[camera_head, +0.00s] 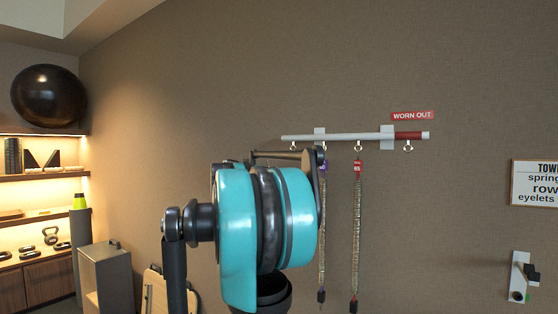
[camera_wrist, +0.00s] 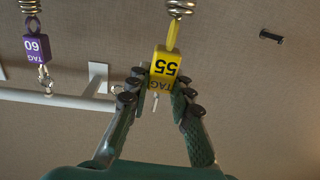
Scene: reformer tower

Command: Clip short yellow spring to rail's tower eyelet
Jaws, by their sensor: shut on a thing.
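In the wrist view my gripper (camera_wrist: 162,88) is shut on the yellow tag (camera_wrist: 164,66), marked 55 and upside down in this picture. The yellow spring's metal coil (camera_wrist: 181,6) runs off the top edge, and a small metal clip (camera_wrist: 155,103) shows between the fingers. The white rail (camera_wrist: 62,98) passes behind my left finger; whether the clip touches anything there cannot be told. In the head view the rail (camera_head: 350,136) is on the wall, with metal eyelets under it, one bare at the right (camera_head: 408,147). My arm hides my gripper and the yellow spring there.
A purple-tagged spring (camera_head: 322,220) and a red-tagged spring (camera_head: 356,220) hang from the rail. The purple tag (camera_wrist: 36,48) shows left in the wrist view. A WORN OUT label (camera_head: 412,115) is above the rail's red end. A sign (camera_head: 535,183) and wall fitting (camera_head: 520,278) are at right.

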